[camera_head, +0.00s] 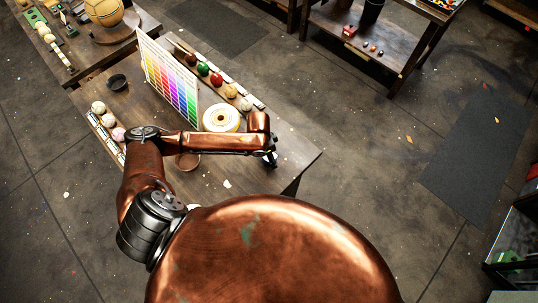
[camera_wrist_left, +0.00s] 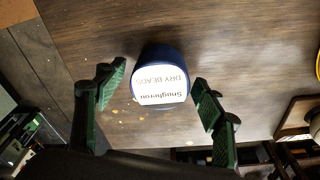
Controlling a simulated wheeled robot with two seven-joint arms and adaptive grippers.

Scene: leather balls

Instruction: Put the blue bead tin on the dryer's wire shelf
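My left gripper (camera_wrist_left: 158,84) is open, with one green-padded finger on each side of the tin and visible gaps between. In the head view my left gripper (camera_head: 270,158) is mostly hidden by the arm, over the near right part of the table (camera_head: 290,150). I cannot make out the tin there. A dark-framed rack (camera_head: 512,258) at the right edge may be the dryer; its wire shelf is not clear. My right gripper is out of view.
On the table stand a colour chart (camera_head: 170,82), a cream spool (camera_head: 221,118), a brown dish (camera_head: 187,160), a black bowl (camera_head: 117,82) and rows of balls. A low shelf unit (camera_head: 375,40) stands at the back. Floor between table and rack is open.

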